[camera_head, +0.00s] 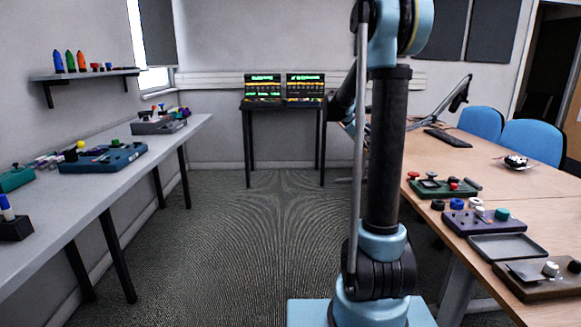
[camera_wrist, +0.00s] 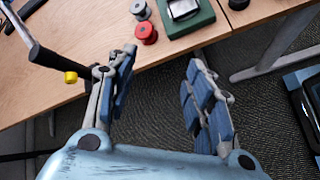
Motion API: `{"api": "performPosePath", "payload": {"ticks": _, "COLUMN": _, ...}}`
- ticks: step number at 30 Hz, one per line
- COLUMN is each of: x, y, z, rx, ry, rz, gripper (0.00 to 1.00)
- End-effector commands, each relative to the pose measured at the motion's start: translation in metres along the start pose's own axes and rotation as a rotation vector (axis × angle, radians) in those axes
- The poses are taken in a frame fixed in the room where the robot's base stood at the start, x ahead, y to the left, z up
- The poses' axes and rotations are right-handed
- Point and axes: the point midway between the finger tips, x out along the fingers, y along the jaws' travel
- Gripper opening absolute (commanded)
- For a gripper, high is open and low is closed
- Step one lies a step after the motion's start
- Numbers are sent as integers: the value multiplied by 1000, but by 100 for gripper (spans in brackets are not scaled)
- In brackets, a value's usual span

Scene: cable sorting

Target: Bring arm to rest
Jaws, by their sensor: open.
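My gripper (camera_wrist: 160,92) shows in the wrist view with its two blue-padded fingers spread wide apart. Nothing is between the fingers; the carpet and the table edge show beyond them. In the head view my arm stands upright right of centre, and its upper part runs out of the top of the frame. The fingers cannot be made out in the head view, where the arm hides part of the scene.
A wooden table (camera_head: 521,188) on the right bears coloured trays and spools, among them a red spool (camera_wrist: 146,33). A grey bench (camera_head: 104,181) with devices runs along the left. A black stand (camera_head: 284,104) with two screens is at the back. The carpet (camera_head: 240,250) between is clear.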

Motion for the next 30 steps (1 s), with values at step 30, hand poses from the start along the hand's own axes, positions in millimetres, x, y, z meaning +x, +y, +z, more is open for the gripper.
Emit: {"api": "performPosePath", "payload": {"ticks": 30, "x": -41, "y": -288, "z": 78, "rx": 617, "ry": 378, "rz": -418, "gripper": 48}}
